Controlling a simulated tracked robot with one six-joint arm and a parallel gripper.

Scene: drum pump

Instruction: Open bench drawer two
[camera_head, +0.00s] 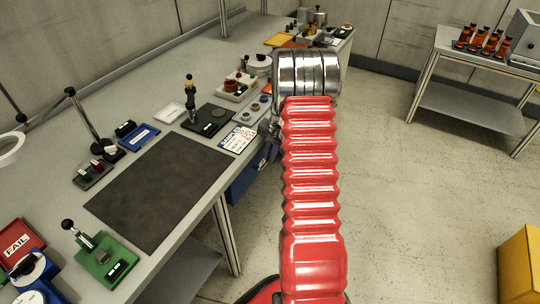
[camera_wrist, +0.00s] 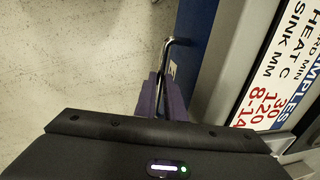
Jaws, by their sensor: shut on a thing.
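The blue bench drawer (camera_head: 243,181) hangs under the bench's front edge, partly hidden behind my red arm in the head view. Its blue front (camera_wrist: 196,30) also shows at the top middle of the wrist view. A bent metal bar handle (camera_wrist: 168,48) stands out from that front. My gripper (camera_wrist: 163,98) is shut on the handle, with a purple finger on either side of it. A small pale label beside the handle is too covered to read. I cannot tell whether the drawer stands out from the bench.
The bench top (camera_head: 160,115) carries a dark mat (camera_head: 160,187), a sample card (camera_head: 238,138) and several small fixtures near the edge. A bench leg (camera_head: 226,235) stands below. Open floor (camera_head: 420,200) lies right of my arm, with a yellow box (camera_head: 520,262) at far right.

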